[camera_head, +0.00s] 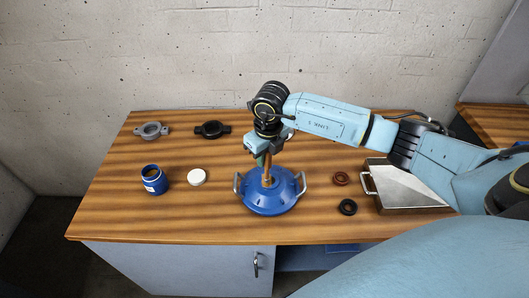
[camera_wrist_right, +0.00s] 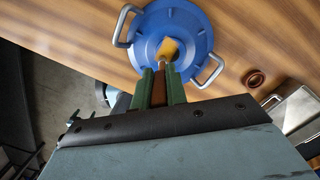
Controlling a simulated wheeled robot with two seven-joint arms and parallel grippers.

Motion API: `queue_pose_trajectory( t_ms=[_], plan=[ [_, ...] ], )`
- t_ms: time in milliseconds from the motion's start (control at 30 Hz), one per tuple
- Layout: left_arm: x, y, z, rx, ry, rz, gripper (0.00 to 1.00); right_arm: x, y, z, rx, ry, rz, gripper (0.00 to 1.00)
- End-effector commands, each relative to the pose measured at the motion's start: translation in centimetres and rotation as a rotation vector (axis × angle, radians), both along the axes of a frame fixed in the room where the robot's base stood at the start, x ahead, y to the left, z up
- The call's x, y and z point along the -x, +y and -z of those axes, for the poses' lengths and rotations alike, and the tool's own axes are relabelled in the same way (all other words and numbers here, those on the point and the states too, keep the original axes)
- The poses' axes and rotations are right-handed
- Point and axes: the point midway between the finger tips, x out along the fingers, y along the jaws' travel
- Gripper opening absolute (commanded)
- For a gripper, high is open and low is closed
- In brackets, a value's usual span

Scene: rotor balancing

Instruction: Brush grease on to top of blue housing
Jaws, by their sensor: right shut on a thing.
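The blue housing (camera_head: 270,200), a round domed body with two grey side handles, stands on the wooden table in the middle of the head view. It also shows at the top of the right wrist view (camera_wrist_right: 188,28). My right gripper (camera_head: 263,157) is above the housing, shut on the brush (camera_head: 267,172). In the right wrist view the brush's yellowish head (camera_wrist_right: 168,48) shows over the housing's top centre, beyond the green fingers (camera_wrist_right: 160,85). I cannot tell whether the bristles touch the housing. A blue jar (camera_head: 154,181) stands open at the left, probably the grease. My left gripper is out of view.
A white lid (camera_head: 196,177) lies between jar and housing. A grey flanged part (camera_head: 151,130) and a black one (camera_head: 212,129) lie at the back. A brown ring (camera_head: 341,178) and a black ring (camera_head: 348,207) lie right of the housing, beside a metal tray (camera_head: 410,210).

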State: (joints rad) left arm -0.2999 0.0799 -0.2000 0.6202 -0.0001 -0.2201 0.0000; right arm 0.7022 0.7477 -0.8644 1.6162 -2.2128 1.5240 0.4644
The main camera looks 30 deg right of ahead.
Motion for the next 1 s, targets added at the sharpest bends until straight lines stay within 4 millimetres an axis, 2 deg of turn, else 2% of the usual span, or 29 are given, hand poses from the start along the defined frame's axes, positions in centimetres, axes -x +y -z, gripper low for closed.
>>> queue_pose_trajectory(
  t_ms=[467, 1000],
  plan=[
    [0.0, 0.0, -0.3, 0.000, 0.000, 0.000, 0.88, 0.1, 0.1, -0.3, 0.000, 0.000, 0.000, 0.00],
    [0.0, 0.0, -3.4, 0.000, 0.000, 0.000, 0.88, 0.0, 0.0, -4.6, 0.000, -0.001, 0.001, 0.00]
  ],
)
